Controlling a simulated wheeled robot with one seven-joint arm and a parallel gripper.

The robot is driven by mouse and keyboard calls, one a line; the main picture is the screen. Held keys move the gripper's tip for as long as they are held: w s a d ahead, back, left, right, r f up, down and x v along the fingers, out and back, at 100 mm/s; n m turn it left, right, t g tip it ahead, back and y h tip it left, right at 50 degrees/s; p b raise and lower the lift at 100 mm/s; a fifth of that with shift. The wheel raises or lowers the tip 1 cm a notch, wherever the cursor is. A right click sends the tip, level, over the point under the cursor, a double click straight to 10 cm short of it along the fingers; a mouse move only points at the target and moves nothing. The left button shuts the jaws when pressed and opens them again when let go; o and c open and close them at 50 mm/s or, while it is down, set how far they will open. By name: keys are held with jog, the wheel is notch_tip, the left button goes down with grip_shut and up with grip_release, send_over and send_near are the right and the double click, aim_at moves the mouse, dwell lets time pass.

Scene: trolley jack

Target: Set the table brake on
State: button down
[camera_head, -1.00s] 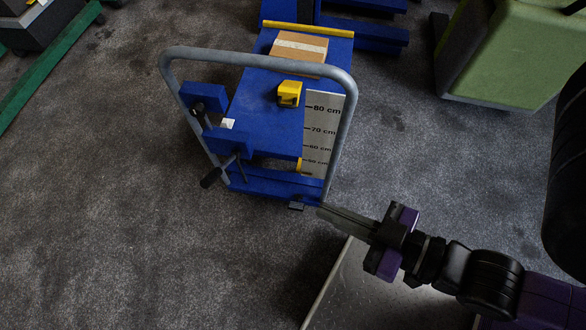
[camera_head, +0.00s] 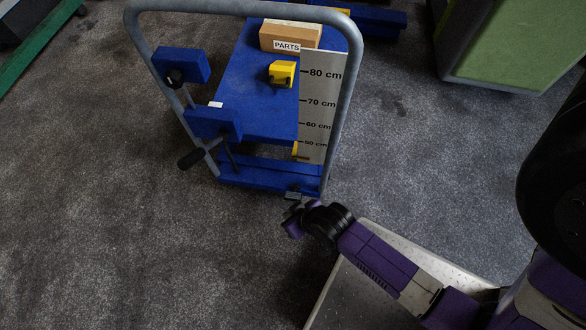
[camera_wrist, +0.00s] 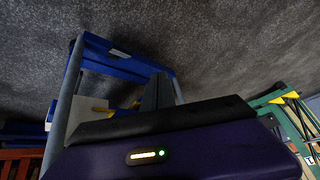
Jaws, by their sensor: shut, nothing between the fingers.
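The blue lift table (camera_head: 262,125) with its grey push handle (camera_head: 350,75) stands in the upper middle of the head view. A small dark pedal-like piece (camera_head: 293,195) sticks out low at its base, near the right foot of the handle; it may be the brake. My gripper (camera_head: 294,210) is just in front of this piece, turned toward the base. The head view hides its fingertips. In the wrist view, the shut, empty fingers (camera_wrist: 160,92) show in front of the blue table frame (camera_wrist: 120,60). Contact with the pedal cannot be told.
A black lever grip (camera_head: 190,158) juts out left. A green-topped block (camera_head: 515,45) stands upper right.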

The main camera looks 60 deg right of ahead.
jog(key=w+d+f+m+g+b, duration=0.1)
jog(key=w+d+f+g+b, duration=0.15)
jog(key=f, duration=0.25)
jog(key=w+d+f+g+b, duration=0.1)
jog(key=w+d+f+b, duration=0.15)
jog(key=d+f, duration=0.2)
jog(key=m+g+y+b, duration=0.2)
jog(key=g+b, duration=0.2)
send_near(293, 195)
jog(key=shift+s+r+t, duration=0.1)
jog(key=shift+r+t, duration=0.15)
jog(key=shift+r, duration=0.1)
jog(key=shift+f, duration=0.1)
jog(key=f+b, duration=0.4)
jog(key=b, duration=0.1)
jog(key=f+b, duration=0.2)
jog(key=shift+s+a+f, duration=0.2)
jog(key=shift+s+f, duration=0.1)
jog(key=shift+f, duration=0.1)
